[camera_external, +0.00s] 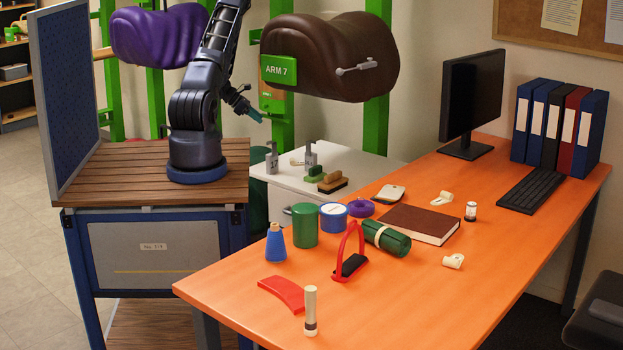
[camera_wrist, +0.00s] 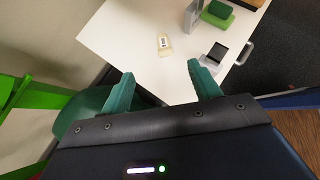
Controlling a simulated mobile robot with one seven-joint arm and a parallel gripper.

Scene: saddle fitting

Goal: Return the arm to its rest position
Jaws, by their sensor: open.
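My gripper (camera_external: 256,115) is at the end of my dark arm, which stands on the slatted wooden top of a blue-framed bench (camera_external: 130,165). The arm rises from its base and bends out of the top of the external view, and the gripper hangs to the right of the arm, above the white cabinet (camera_external: 345,165). In the wrist view my gripper (camera_wrist: 162,75) shows two teal fingers set wide apart with nothing between them. Beyond the fingertips lies the white cabinet top (camera_wrist: 120,35) with a small pale labelled item (camera_wrist: 164,45).
A brown saddle (camera_external: 345,45) marked ARM 7 sits on a green rack right of the gripper; a purple saddle (camera_external: 155,38) is behind the arm. A blue pegboard (camera_external: 65,90) stands at left. The orange table (camera_external: 400,300) holds several items.

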